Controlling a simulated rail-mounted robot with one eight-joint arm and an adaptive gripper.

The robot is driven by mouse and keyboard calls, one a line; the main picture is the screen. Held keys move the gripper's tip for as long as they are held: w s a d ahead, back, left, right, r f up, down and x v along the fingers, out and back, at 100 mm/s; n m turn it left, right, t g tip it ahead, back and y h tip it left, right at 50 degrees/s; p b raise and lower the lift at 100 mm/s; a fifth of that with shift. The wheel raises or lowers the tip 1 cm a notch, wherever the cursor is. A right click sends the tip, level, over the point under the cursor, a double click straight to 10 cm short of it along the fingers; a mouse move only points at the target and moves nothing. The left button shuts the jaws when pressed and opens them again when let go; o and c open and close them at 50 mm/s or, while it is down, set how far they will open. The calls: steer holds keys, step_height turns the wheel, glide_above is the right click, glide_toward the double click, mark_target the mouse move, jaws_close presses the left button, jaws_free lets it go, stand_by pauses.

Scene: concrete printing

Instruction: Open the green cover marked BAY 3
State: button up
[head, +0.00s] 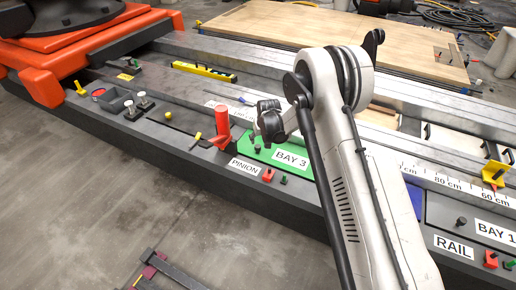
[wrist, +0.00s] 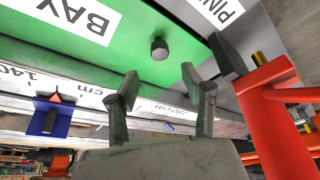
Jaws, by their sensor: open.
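The green cover marked BAY 3 (head: 265,154) lies flat and closed in the rail bed, partly hidden behind my arm in the head view. In the wrist view the green cover (wrist: 128,48) fills the upper left, with part of its white BAY label (wrist: 72,15) showing. A black knob (wrist: 159,48) stands up from the cover. My gripper (wrist: 161,80) is open and empty, its two fingers apart. The knob appears between and beyond the fingertips in the wrist view; no contact is seen. In the head view my gripper is over the cover, its fingers hard to make out.
A red upright post (head: 222,122) stands close left of the cover; it also shows large at the right of the wrist view (wrist: 272,105). The PINION label (head: 245,167) and a small red clip (head: 268,174) are in front. A centimetre scale (head: 440,181) runs along the rail.

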mark_target(258, 146)
steer(key=b+x, duration=0.2)
steer(key=x, duration=0.6)
steer(key=shift+c, duration=0.3)
jaws_close()
